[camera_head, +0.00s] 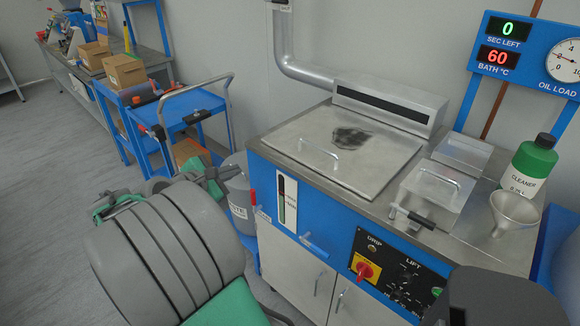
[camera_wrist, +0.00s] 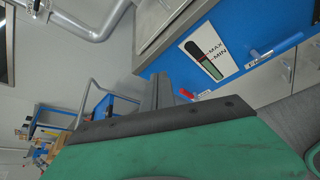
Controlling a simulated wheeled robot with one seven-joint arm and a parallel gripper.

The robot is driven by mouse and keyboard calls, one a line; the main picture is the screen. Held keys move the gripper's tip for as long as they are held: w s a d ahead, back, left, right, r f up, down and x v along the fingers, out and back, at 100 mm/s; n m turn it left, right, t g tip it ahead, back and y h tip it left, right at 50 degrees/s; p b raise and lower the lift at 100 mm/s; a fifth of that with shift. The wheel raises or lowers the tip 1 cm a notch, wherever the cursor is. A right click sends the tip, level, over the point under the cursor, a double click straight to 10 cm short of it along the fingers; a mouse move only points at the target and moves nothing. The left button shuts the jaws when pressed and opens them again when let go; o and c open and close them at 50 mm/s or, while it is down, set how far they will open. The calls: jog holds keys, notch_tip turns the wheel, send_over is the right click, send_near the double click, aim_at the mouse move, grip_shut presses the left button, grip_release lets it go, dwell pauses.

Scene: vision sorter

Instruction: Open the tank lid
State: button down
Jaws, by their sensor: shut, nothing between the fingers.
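The tank lid (camera_head: 375,166) is a flat, light grey metal plate with a dark stain. It lies flat and closed on the blue and steel machine in the head view. A thin bar handle (camera_head: 318,149) stands near its front left edge. My gripper (camera_wrist: 163,82) shows in the wrist view, shut and empty. It is to the left of the machine, apart from the lid and its handle. In the head view my arm covers much of the lower left, and the fingertips are hard to make out. The wrist view shows the machine's MAX/MIN level gauge (camera_wrist: 208,58) ahead.
A steel exhaust hood (camera_head: 390,108) stands behind the lid. To its right are a small handled box (camera_head: 428,202), a green and white cleaner bottle (camera_head: 532,165) and a funnel (camera_head: 514,211). A grey canister (camera_head: 238,195) and a blue trolley (camera_head: 185,118) stand left of the machine.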

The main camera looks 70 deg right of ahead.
aim_at(292, 162)
jog(key=s+d+n+g+h+p, duration=0.1)
jog(key=s+d, duration=0.3)
jog(key=s+d+n+g+h+p, duration=0.1)
jog(key=s+d+n+g+p, duration=0.1)
jog(key=s+d, duration=0.2)
jog(key=s+d+n+g+p, duration=0.1)
jog(key=s+d+g, duration=0.1)
jog(key=d, duration=0.3)
jog(key=shift+s+d+h, duration=0.3)
jog(key=shift+s+h, duration=0.1)
jog(key=shift+s, duration=0.5)
jog(key=r, duration=0.2)
jog(key=r+p, duration=0.1)
jog(key=shift+d+n, duration=0.3)
jog(key=shift+s+d+r, duration=0.1)
jog(key=shift+d+r, duration=0.05)
jog(key=shift+r, duration=0.35)
